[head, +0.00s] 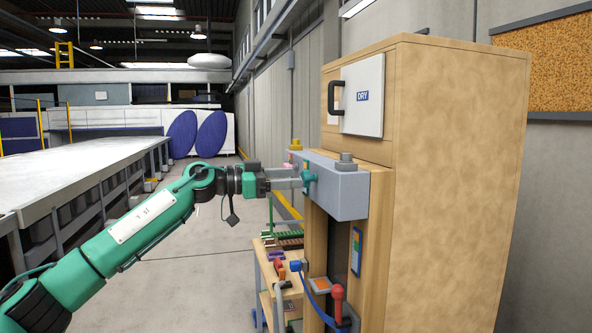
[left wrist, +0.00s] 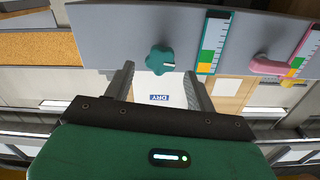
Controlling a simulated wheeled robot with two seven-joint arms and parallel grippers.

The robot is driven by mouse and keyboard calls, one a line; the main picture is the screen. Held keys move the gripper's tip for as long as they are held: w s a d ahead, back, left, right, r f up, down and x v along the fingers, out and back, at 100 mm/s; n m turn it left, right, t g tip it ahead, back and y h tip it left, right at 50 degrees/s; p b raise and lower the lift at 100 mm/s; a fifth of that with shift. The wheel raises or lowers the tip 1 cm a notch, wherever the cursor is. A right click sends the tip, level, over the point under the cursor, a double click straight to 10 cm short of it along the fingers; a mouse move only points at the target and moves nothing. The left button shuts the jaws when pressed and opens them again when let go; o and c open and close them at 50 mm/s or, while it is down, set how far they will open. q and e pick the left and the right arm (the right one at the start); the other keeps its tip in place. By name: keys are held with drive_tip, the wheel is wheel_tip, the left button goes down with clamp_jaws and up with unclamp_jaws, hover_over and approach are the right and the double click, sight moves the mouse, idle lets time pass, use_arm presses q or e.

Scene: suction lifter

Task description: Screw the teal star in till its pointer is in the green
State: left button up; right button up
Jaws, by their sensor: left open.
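The teal star (head: 309,176) is a lobed knob on the side of a grey box (head: 342,190) fixed to a wooden cabinet. In the left wrist view the teal star (left wrist: 160,58) sits just beyond and between my fingertips, with a short pale line on it. Beside it is a teal-edged scale (left wrist: 214,43) with white, green, yellow and orange bands; I cannot tell where a pointer stands on it. My left gripper (head: 296,181) is open, its fingers reaching toward the star; in the left wrist view the left gripper (left wrist: 159,74) appears empty. My right gripper is not in view.
A pink knob (left wrist: 270,66) with its own scale (left wrist: 306,46) is beside the teal one. The cabinet has a white door (head: 362,95) marked DRY. A red handle (head: 338,303) and blue hose are below.

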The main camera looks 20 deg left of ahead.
sight(309, 178)
use_arm(q)
drive_tip(key=x, duration=0.2)
drive_tip(key=shift+w+d, duration=0.2)
drive_tip(key=c, duration=1)
drive_tip(key=shift+m+p, duration=0.3)
drive_tip(key=shift+p, duration=0.15)
